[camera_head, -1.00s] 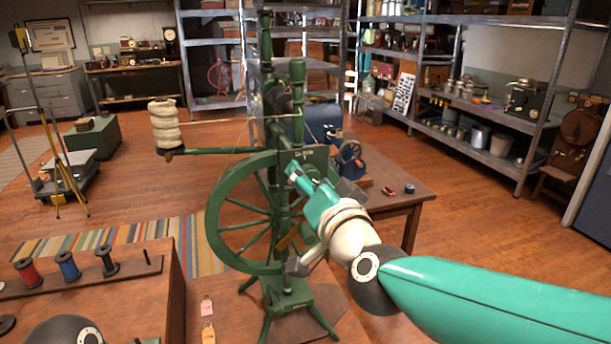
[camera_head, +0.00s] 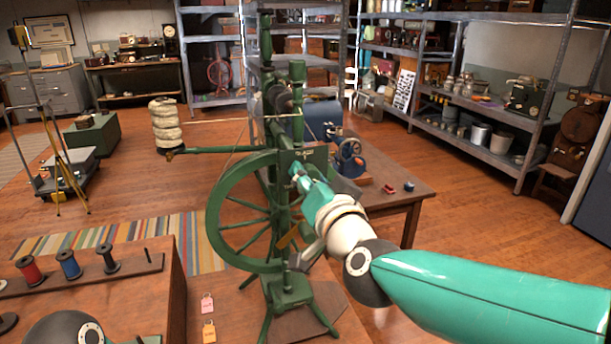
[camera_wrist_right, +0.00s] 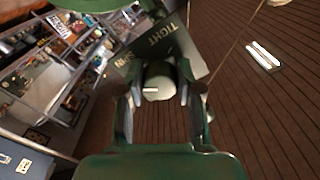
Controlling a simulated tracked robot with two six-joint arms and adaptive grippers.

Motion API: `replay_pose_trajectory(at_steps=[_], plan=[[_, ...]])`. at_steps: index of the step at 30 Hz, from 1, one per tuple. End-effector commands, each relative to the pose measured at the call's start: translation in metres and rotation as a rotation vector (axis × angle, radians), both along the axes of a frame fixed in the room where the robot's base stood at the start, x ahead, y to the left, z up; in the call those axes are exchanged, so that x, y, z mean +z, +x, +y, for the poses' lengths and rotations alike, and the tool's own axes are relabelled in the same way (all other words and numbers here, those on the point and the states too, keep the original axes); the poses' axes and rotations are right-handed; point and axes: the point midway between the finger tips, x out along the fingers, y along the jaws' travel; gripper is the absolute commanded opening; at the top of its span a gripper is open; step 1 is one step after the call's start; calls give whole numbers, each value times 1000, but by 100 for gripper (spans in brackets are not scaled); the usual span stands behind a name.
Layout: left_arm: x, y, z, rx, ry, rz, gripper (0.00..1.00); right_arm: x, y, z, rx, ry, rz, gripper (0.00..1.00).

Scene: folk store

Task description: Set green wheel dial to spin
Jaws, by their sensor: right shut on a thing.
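The green spinning wheel (camera_head: 212,225) stands upright right of the workbench. In the head view the right gripper (camera_head: 300,178) reaches the wheel's post, and the dial is hidden there. My left gripper is not in view.
A brown workbench (camera_head: 100,305) at lower left holds a rack with several spools. A wooden table (camera_head: 400,185) with a blue machine (camera_head: 318,118) stands behind the wheel. Open floor lies behind.

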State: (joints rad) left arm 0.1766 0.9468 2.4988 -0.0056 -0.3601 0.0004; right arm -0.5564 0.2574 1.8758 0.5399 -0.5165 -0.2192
Motion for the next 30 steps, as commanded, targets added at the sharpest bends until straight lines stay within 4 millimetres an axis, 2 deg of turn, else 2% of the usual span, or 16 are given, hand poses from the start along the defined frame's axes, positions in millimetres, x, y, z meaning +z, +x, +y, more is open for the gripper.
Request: replay_pose_trajectory(at_steps=[1, 8, 9, 13, 24, 30], plan=[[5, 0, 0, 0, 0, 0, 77, 1, 0, 0, 0, -32, -7, 0], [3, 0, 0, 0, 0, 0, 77, -1, 0, 0, 0, -43, -12, 0], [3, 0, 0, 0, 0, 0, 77, -1, 0, 0, 0, -43, -12, 38], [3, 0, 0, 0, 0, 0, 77, -1, 0, 0, -1, -42, -12, 60], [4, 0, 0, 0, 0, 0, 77, 0, -2, -1, -1, -42, -13, 61], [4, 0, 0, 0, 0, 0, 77, 1, -22, -8, -1, -42, -14, 61]])
